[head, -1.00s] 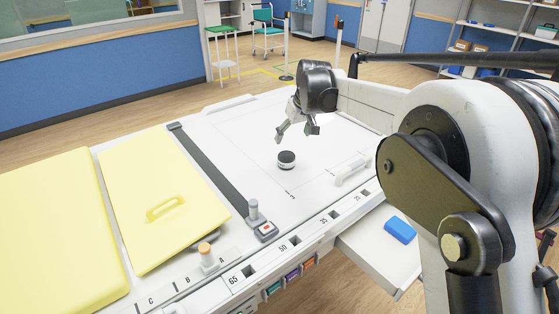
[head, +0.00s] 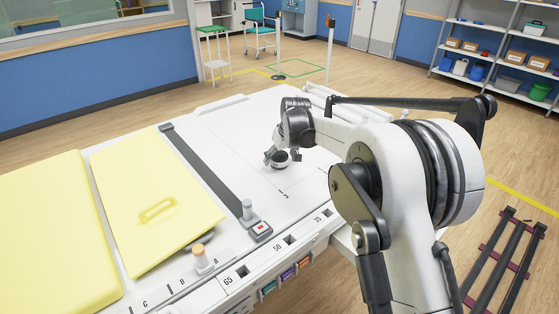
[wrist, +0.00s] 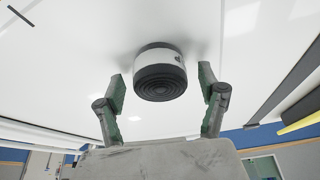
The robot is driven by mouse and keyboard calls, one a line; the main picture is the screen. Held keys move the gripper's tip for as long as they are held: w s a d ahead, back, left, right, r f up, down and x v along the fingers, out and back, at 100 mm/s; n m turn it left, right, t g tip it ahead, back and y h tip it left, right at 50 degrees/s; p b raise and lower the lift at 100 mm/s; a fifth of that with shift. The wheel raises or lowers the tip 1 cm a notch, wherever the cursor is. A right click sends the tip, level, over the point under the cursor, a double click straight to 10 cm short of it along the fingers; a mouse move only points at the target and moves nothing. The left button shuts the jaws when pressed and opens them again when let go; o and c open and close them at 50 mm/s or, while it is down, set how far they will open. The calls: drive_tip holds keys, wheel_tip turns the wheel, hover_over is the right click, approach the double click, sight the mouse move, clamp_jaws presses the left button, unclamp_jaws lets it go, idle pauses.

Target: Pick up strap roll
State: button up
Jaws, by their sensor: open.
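The strap roll appears to be the small round black-and-white roll (head: 281,160) on the white table top (head: 222,135). It also shows in the wrist view (wrist: 160,70), with a dark ringed face and a white band. My gripper (head: 281,156) is low over the table at the roll. In the wrist view its two fingers (wrist: 160,92) are open, one on each side of the roll. A gap shows between each finger and the roll there. The far side of the roll is hidden.
A dark strap (head: 205,170) crosses the table to the left, ending at a buckle-like block (head: 260,231). Yellow pads (head: 150,180) lie further left. The table behind the roll looks clear.

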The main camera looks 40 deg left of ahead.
drive_tip(key=shift+w+a+f, duration=0.1)
drive_tip(key=shift+a+f, duration=0.1)
drive_tip(key=shift+f, duration=0.4)
drive_tip(key=shift+c, duration=0.2)
drive_tip(key=c, duration=1.3)
drive_tip(key=shift+r, duration=0.15)
